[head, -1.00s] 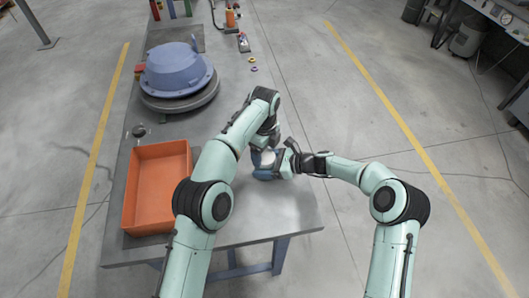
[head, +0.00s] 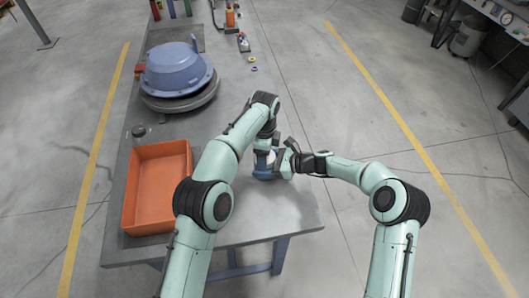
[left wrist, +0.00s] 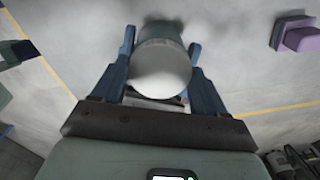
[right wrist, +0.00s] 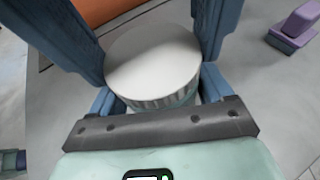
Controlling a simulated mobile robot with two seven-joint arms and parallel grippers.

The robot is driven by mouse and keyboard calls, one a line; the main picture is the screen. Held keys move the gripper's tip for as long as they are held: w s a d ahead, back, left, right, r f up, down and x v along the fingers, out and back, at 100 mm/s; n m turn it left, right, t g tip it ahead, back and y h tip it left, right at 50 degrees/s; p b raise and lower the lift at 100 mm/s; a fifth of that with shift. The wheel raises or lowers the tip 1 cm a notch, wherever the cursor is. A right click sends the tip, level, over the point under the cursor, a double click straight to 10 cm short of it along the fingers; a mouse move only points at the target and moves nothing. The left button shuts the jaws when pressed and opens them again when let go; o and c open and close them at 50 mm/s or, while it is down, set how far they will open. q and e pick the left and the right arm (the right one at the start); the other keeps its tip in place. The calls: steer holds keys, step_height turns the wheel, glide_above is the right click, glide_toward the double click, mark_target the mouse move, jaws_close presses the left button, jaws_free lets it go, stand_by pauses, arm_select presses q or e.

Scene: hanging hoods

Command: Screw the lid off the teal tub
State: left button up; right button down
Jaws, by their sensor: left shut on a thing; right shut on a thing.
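The teal tub (right wrist: 172,103) has a wide white lid (right wrist: 153,62) with a ribbed side. In the left wrist view the lid (left wrist: 161,75) lies between blue fingers, with the tub's teal body (left wrist: 160,30) beyond it. My left gripper (head: 264,160) comes down from above and is shut on the lid. My right gripper (head: 284,162) reaches in from the right and is shut on the tub's body, below the lid. The fingers hide much of the tub in the head view. I cannot tell whether a gap shows between lid and tub.
An orange bin (head: 158,149) stands on the grey table (head: 240,222) to the left. A large blue domed part (head: 178,70) sits farther back, with small items near the far edge. The table's front right is clear.

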arm_select(q)
steer(key=n, duration=0.5)
steer(key=shift+n, duration=0.3)
steer(key=o, duration=1.2)
steer(key=shift+c, duration=0.2)
